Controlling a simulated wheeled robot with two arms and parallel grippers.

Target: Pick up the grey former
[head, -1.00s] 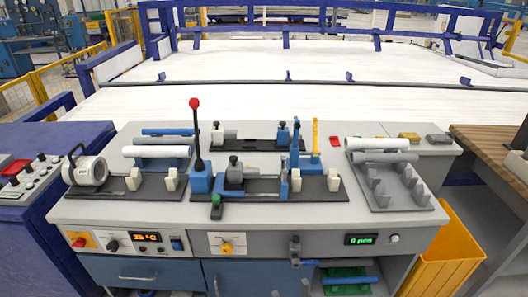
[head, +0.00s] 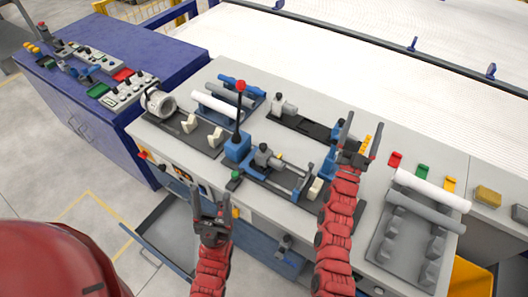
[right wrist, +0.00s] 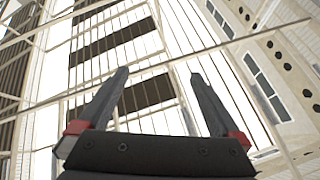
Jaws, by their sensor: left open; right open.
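Two grey pieces with dark knobs stand on the bench in the head view: one at the back on a black plate (head: 283,105), one nearer on the clamp fixture (head: 266,157). I cannot tell which of them is the grey former. My left gripper (head: 210,192) is open and empty, pointing up in front of the bench's front edge. My right gripper (head: 362,128) is open and empty, raised over the bench to the right of both pieces. In the right wrist view its fingers (right wrist: 160,76) stand apart with nothing between them.
A red-knobbed lever (head: 240,110) stands upright left of the fixture. Pipes (head: 216,106) lie at the back left. A white pipe (head: 432,188) and grey pipe rest on a rack at right. A drawer (head: 165,232) stands open at the front left.

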